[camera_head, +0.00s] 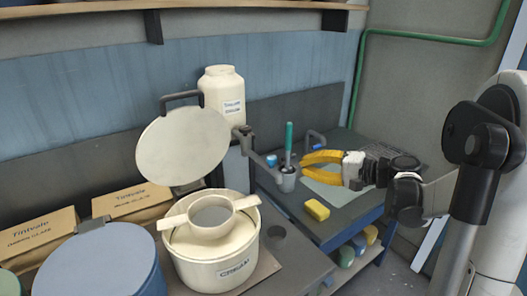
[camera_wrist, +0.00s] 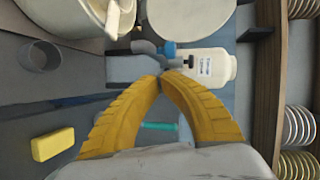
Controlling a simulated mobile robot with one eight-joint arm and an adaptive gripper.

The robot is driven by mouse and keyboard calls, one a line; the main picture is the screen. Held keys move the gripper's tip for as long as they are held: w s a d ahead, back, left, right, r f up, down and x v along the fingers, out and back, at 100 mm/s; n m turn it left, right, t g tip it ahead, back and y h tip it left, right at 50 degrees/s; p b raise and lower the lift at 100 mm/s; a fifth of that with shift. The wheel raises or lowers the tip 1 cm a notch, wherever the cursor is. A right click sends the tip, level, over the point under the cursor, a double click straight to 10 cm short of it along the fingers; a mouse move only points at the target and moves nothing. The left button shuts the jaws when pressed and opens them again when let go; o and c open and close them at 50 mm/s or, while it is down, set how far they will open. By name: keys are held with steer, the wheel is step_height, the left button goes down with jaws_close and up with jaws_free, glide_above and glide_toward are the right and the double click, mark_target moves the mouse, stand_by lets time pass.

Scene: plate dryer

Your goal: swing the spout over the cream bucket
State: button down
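The cream bucket (camera_head: 213,262), labelled CREAM, stands left of centre with a ring-shaped piece (camera_head: 210,217) across its top. A dark post (camera_head: 243,140) behind it carries a jointed arm (camera_head: 262,170) to a dark cup-like end (camera_head: 287,181), which seems to be the spout. An upright teal handle (camera_head: 289,138) rises there. It also shows in the wrist view (camera_wrist: 160,126), seen through the gap between my fingers. My gripper (camera_head: 303,170), with curved yellow fingers, is just right of the handle. In the wrist view its fingertips (camera_wrist: 161,77) nearly meet, with nothing clearly held.
A round pale disc (camera_head: 183,146) stands tilted above the bucket. A cream jar (camera_head: 223,95) is behind. A blue bucket (camera_head: 97,264) and boxes (camera_head: 38,233) are at left. A yellow block (camera_head: 316,209) lies below my gripper. Plate racks (camera_wrist: 299,125) show right in the wrist view.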

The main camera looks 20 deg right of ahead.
steer(key=d, duration=0.2)
steer(key=d+t, duration=0.1)
steer(key=d, duration=0.1)
steer(key=d+t+y, duration=0.1)
steer(key=shift+d+r+m, duration=0.25)
steer(key=shift+d+m, duration=0.05)
steer(key=shift+d, duration=0.1)
steer(key=b, duration=0.4)
glide_toward(261, 160)
steer(key=w, duration=0.1)
steer(key=w+r, duration=0.2)
steer(key=shift+w+a+r, duration=0.1)
steer(key=shift+w+a, duration=0.15)
steer(key=shift+w, duration=0.15)
steer(key=shift+s+a+m+t+h, duration=0.3)
steer(key=shift+a+m+t+h, duration=0.1)
steer(key=shift+a+h, duration=0.1)
